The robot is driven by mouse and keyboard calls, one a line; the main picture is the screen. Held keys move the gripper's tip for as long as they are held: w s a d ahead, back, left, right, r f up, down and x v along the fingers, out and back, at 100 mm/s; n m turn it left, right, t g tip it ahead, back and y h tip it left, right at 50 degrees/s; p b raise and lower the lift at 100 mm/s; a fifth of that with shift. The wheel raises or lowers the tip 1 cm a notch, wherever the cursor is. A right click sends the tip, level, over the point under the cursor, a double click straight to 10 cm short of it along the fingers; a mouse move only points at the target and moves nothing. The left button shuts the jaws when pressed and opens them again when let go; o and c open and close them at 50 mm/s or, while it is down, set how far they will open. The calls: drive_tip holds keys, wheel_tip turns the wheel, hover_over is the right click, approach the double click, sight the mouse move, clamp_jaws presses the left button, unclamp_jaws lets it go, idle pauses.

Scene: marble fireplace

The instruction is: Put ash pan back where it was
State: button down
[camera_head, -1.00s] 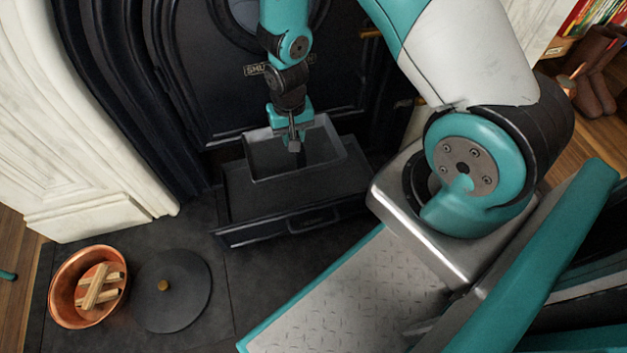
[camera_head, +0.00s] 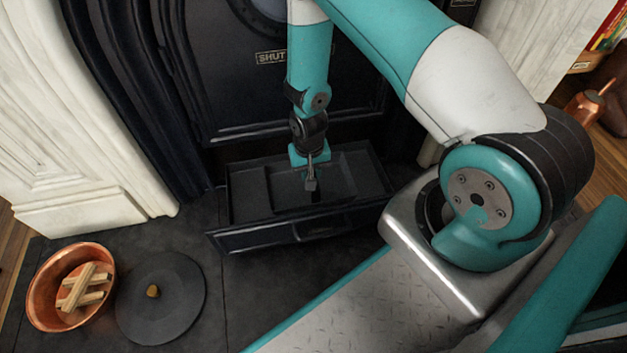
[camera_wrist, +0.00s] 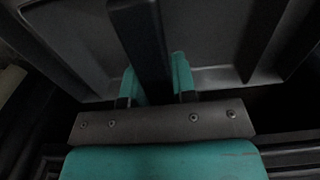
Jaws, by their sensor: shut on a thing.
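The ash pan (camera_head: 286,190) is a dark grey rectangular metal tray. It sits low inside the open black drawer (camera_head: 262,238) under the stove door; whether its bottom touches the drawer floor cannot be told. My gripper (camera_head: 311,186) reaches down to the pan from above and is shut on its dark bar handle. In the wrist view the handle (camera_wrist: 143,40) runs between the two teal fingers, with the pan's grey floor and ribs (camera_wrist: 205,45) beyond.
The black stove door (camera_head: 290,85) with a "SHUT" plate (camera_head: 270,57) rises behind the drawer. A copper bowl with wood sticks (camera_head: 72,288) and a round dark lid (camera_head: 162,298) lie on the hearth at left. White marble (camera_head: 90,130) flanks the left side.

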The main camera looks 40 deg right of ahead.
drive_tip(key=shift+f+b, duration=1)
drive_tip(key=shift+f, duration=0.9)
drive_tip(key=shift+f, duration=0.1)
drive_tip(key=shift+f, duration=0.15)
drive_tip(key=c, duration=0.9)
unclamp_jaws()
